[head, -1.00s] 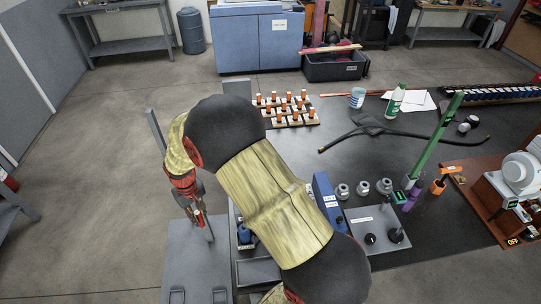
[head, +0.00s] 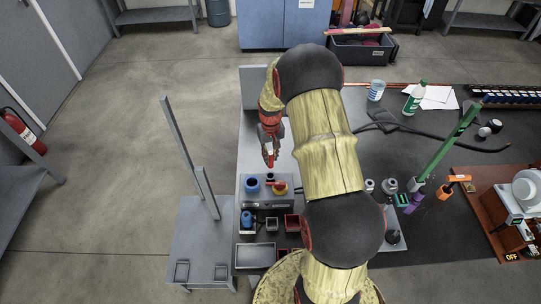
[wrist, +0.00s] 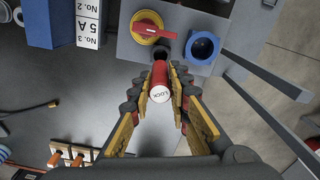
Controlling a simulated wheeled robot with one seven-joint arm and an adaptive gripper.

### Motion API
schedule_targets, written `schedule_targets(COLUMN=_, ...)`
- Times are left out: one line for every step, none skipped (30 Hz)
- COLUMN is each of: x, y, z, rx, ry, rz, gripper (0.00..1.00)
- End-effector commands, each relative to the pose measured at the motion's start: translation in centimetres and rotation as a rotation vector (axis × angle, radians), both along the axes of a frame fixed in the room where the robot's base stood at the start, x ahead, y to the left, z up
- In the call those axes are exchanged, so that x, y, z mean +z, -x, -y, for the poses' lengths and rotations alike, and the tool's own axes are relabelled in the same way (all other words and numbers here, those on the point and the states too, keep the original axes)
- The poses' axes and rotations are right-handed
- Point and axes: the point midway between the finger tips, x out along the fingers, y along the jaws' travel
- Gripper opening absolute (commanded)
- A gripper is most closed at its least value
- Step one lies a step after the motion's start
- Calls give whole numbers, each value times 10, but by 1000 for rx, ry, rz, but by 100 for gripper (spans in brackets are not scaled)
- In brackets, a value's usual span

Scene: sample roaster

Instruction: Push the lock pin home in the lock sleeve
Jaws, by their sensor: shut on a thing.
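My gripper (wrist: 164,100) is shut on the red lock pin (wrist: 159,78), whose white end reads LOCK in the wrist view. In the head view my gripper (head: 270,160) points down, just behind a grey box (head: 268,204). On the box are a yellow-ringed red switch (wrist: 149,28), a blue ring (wrist: 203,47) and a small dark round fitting (wrist: 163,52) between them, which looks like the lock sleeve. The pin's far end lies close to this fitting. I cannot tell whether it touches or enters it.
Small bins (head: 256,253) stand in front of the box. A tall grey post (head: 182,148) rises to its left. In the wrist view, labelled blue and white blocks (wrist: 62,22) lie at the upper left. A green bar (head: 448,143) stands at the right.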

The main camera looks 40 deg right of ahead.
Motion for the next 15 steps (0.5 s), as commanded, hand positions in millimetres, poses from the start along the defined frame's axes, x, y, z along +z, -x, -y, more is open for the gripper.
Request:
schedule_targets(x=0, y=0, z=0, rx=1, ry=0, rz=0, gripper=0)
schedule_targets(x=1, y=0, z=0, rx=2, ry=0, rz=0, gripper=0)
schedule_targets(x=1, y=1, z=-1, rx=5, ry=0, rz=0, gripper=0)
schedule_targets(x=1, y=1, z=-1, rx=8, ry=1, rz=0, gripper=0)
schedule_targets(x=-1, y=1, z=-1, rx=8, ry=1, rz=0, gripper=0)
schedule_targets(x=-3, y=1, z=-1, rx=8, ry=0, rz=0, gripper=0)
schedule_targets(x=-5, y=1, z=-1, rx=8, ry=0, rz=0, gripper=0)
schedule_targets(x=-6, y=1, z=-1, rx=8, ry=0, rz=-1, gripper=0)
schedule_targets(x=-9, y=1, z=-1, rx=8, ry=0, rz=-1, gripper=0)
schedule_targets(x=-11, y=1, z=-1, rx=8, ry=0, rz=-1, gripper=0)
schedule_targets(x=-14, y=1, z=-1, rx=8, ry=0, rz=-1, gripper=0)
schedule_targets(x=-17, y=1, z=-1, rx=8, ry=0, rz=-1, gripper=0)
schedule_targets(x=-20, y=1, z=-1, rx=8, ry=0, rz=-1, gripper=0)
schedule_targets(x=-23, y=1, z=-1, rx=8, ry=0, rz=-1, gripper=0)
schedule_targets(x=-27, y=1, z=-1, rx=8, ry=0, rz=0, gripper=0)
